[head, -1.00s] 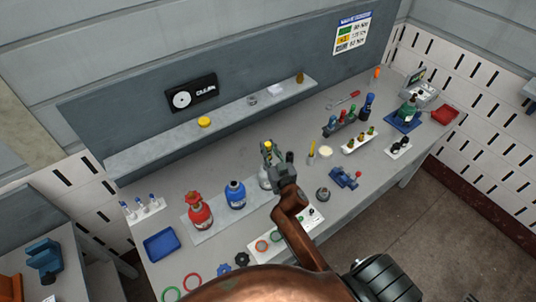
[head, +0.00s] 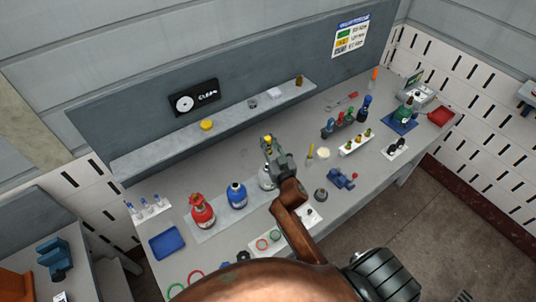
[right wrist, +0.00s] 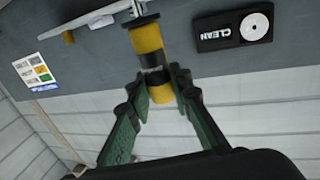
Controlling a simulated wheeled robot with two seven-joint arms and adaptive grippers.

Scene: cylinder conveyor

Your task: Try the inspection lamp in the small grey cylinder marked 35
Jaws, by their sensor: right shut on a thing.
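My right gripper (head: 272,152) is over the blue-grey strip on the bench, shut on a yellow and black banded lamp (right wrist: 150,45). The lamp's yellow end (head: 267,139) shows at the gripper's tip in the head view. In the right wrist view my right gripper (right wrist: 156,82) has its two green-lined fingers on either side of the lamp. A small grey cylinder (head: 265,181) stands just below the gripper and is partly hidden by it. Its marking cannot be read. Whether the lamp touches the cylinder cannot be told. My left gripper is not in view.
A blue cylinder (head: 236,196) and a red cylinder (head: 202,213) stand left of the grey one. A shelf (head: 225,125) runs along the back. A blue vise (head: 341,179) and a rack of bottles (head: 345,123) are at right. A blue tray (head: 166,243) lies at left.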

